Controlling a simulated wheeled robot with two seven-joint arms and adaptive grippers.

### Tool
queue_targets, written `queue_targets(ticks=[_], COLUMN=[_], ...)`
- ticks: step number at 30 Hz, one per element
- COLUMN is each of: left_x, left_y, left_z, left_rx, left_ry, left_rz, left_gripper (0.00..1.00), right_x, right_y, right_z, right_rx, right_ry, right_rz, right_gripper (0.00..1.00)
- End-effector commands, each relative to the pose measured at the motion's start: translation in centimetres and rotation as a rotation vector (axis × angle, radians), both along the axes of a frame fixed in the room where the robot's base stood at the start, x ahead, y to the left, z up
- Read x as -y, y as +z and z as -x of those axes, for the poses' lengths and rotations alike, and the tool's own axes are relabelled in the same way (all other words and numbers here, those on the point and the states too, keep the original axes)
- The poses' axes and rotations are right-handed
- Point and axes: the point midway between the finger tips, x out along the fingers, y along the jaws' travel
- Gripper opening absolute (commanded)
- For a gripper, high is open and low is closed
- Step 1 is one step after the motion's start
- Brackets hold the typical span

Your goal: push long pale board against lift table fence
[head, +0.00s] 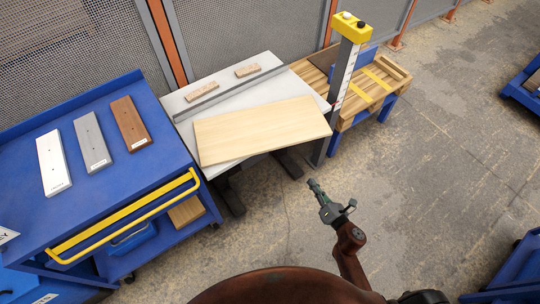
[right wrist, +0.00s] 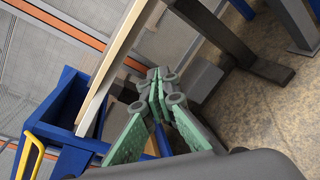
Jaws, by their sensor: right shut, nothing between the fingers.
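The long pale board (head: 262,130) lies flat on the white lift table (head: 222,167), its right end overhanging the table's edge. The fence (head: 235,90) is a grey strip across the table behind the board. The board is skewed to it: the gap is narrow at the left and wider towards the right. My right gripper (head: 314,186) is shut and empty, in front of the board's right part and apart from it. Its closed fingers (right wrist: 156,75) show in the right wrist view, beside a long pale edge. My left gripper is not in view.
Two small wooden blocks (head: 201,91) lie behind the fence. A post with a yellow top (head: 350,28) stands at the table's right, before a wooden bench (head: 372,85). A blue cart (head: 95,190) with three small boards stands left.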

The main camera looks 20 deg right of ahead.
Motion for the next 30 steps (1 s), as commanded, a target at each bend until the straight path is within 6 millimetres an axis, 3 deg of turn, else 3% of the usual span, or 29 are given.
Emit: queue_targets(ticks=[1, 6, 10, 17, 30], left_x=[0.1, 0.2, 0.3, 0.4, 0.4], left_y=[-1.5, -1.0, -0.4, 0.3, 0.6], left_z=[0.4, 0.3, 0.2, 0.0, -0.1], left_rx=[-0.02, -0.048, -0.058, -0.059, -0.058], left_ry=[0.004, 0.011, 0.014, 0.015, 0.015], left_rz=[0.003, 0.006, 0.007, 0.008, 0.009], left_gripper=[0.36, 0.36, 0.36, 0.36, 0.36], right_x=[-0.8, -3.4, -4.6, -5.5, -8.4], right_y=[-0.7, 2.6, 4.0, 5.2, 5.2], right_z=[-0.4, -1.0, -1.0, -2.0, -10.0], right_rx=[0.053, 0.228, 0.305, 0.344, 0.341], right_ry=[0.044, 0.15, 0.189, 0.205, 0.203], right_rz=[0.111, 0.436, 0.584, 0.651, 0.646], right_gripper=[0.0, 0.0, 0.0, 0.0, 0.0])
